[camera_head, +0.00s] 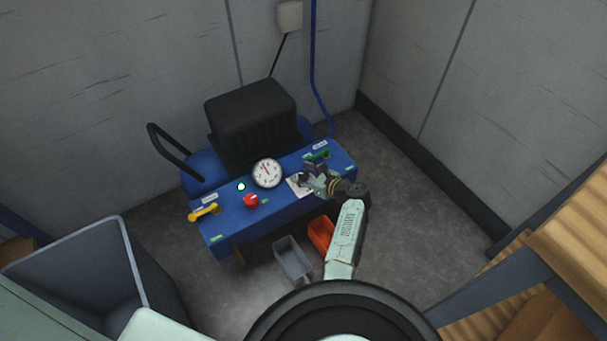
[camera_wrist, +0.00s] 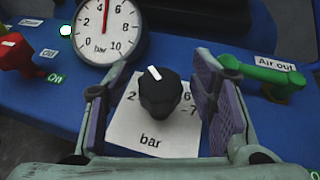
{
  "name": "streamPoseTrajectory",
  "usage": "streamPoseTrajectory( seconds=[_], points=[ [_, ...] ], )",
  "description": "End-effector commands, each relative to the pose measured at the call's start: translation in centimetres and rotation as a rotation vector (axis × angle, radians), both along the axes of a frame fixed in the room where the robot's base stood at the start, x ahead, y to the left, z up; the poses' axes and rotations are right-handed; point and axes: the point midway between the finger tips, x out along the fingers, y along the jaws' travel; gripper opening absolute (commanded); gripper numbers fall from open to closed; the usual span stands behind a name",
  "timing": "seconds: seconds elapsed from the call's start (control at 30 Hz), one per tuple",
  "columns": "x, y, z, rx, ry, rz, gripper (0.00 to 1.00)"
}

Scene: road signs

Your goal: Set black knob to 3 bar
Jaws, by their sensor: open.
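The black knob (camera_wrist: 160,95) stands on a white dial plate (camera_wrist: 140,125) marked with numbers and "bar" on the blue panel. Its white pointer mark tilts up and slightly left in the wrist view; the numbers at the top of the plate are hidden behind the knob. 2 shows on its left, 6 and 7 on its right. My gripper (camera_wrist: 160,98) is open, with one purple-padded finger on each side of the knob and a gap to both. In the head view my gripper (camera_head: 312,182) covers most of the knob. The gauge (camera_wrist: 104,28) has a red needle pointing straight up, near 5.
A red knob (camera_wrist: 18,55) with On and Off labels and a lit green lamp (camera_wrist: 65,30) are left of the gauge. A green "Air out" lever (camera_wrist: 268,75) is close to the right finger. A yellow lever (camera_head: 204,211) is at the panel's left. Grey (camera_head: 290,259) and orange (camera_head: 321,234) bins are in front.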

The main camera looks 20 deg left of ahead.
Motion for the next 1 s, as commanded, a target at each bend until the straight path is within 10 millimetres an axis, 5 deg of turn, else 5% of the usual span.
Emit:
streamPoseTrajectory(
  seconds=[0.17, 0.6, 1.0],
  points=[
    [-0.5, -1.4, 0.5, 0.000, -0.001, -0.003, 0.51],
    [-3.6, -8.7, 3.9, 0.000, -0.001, -0.003, 0.51],
    [-4.4, -10.2, 4.6, -0.001, 0.001, 0.000, 0.51]
  ],
)
